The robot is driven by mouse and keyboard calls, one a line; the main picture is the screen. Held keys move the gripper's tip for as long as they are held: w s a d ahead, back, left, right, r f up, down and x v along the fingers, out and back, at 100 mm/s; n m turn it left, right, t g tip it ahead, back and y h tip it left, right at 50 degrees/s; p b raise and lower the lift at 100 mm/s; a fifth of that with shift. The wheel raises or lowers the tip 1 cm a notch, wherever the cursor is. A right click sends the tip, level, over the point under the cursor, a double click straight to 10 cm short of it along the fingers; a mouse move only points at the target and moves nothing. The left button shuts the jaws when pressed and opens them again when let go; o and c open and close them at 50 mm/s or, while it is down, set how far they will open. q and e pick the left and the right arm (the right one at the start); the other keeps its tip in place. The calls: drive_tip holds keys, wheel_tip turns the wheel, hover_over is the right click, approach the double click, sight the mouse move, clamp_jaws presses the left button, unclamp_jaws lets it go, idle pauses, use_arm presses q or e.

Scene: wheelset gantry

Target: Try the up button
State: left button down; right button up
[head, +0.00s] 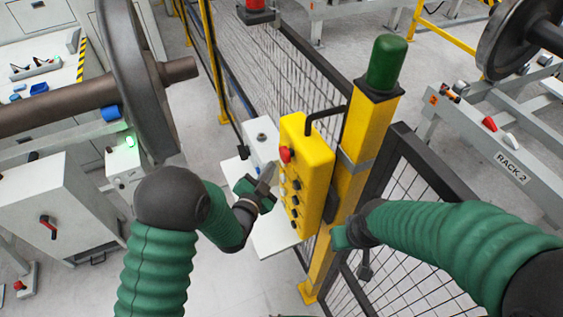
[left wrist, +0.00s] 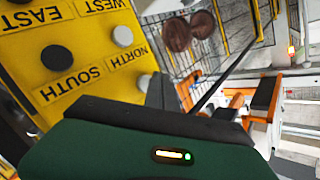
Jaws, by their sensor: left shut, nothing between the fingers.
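A yellow control box (head: 306,172) hangs on the yellow post, with a red knob (head: 285,154) near its top and a column of small buttons below. No up label is readable in the head view. In the left wrist view the box (left wrist: 40,50) shows EAST, WEST, SOUTH and NORTH labels, a black button (left wrist: 57,57) and a white button (left wrist: 123,35). My left gripper (head: 266,178) is shut and empty, its tips close to the upper buttons; contact cannot be told. My right gripper (head: 345,237) is beside the post, below the box; its fingers are unclear.
The yellow post (head: 358,150) with a green cap (head: 386,62) stands right behind the box. Mesh fence panels (head: 265,75) run on both sides. A white box (head: 262,142) sits left of the control box. A large wheelset (head: 135,80) is at upper left.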

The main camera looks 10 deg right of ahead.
use_arm(q)
drive_tip(key=shift+d, duration=0.15)
idle(0.6)
drive_tip(key=shift+d+r, duration=0.1)
drive_tip(key=shift+d, duration=0.15)
drive_tip(key=shift+w+d+b, duration=0.2)
drive_tip(key=shift+d+b, duration=0.2)
drive_tip(key=shift+b, duration=0.1)
idle(1.6)
drive_tip(key=shift+s+a, duration=0.25)
drive_tip(key=shift+a, duration=0.5)
drive_tip(key=shift+a, duration=0.1)
drive_tip(key=a, duration=0.1)
drive_tip(key=s+a, duration=0.1)
drive_tip(key=a, duration=0.1)
drive_tip(key=a+b, duration=0.1)
drive_tip(key=shift+s+a, duration=0.3)
drive_tip(key=shift+a, duration=0.05)
